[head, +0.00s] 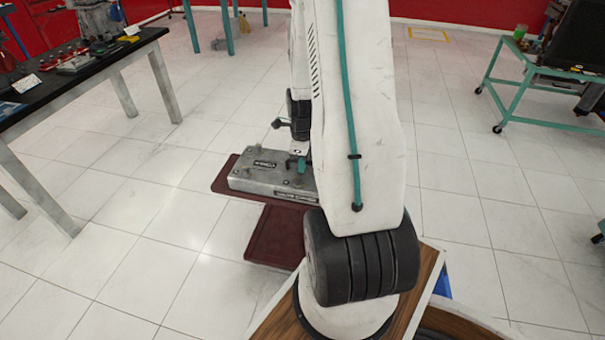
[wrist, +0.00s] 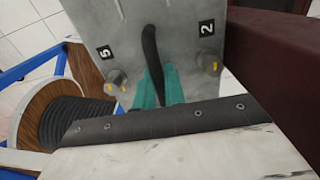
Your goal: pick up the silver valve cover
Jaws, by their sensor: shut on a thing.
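The silver valve cover (head: 258,180) is a flat grey block with dark labels, on or just above a dark red stand (head: 225,178); I cannot tell whether it touches. My arm hides its right end. In the wrist view the cover (wrist: 184,30) shows knobs and tags marked 5 and 2. My gripper (head: 300,163) is over the cover's top. Its teal fingers (wrist: 158,88) are shut at the curved black handle (wrist: 150,52) on the cover, and partly hide where they meet it.
A black-topped bench (head: 70,68) with small parts stands at the left. A green cart (head: 520,85) stands at the right rear. The stand's dark red lower part (head: 275,238) reaches toward my base. Tiled floor around the stand is clear at the left.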

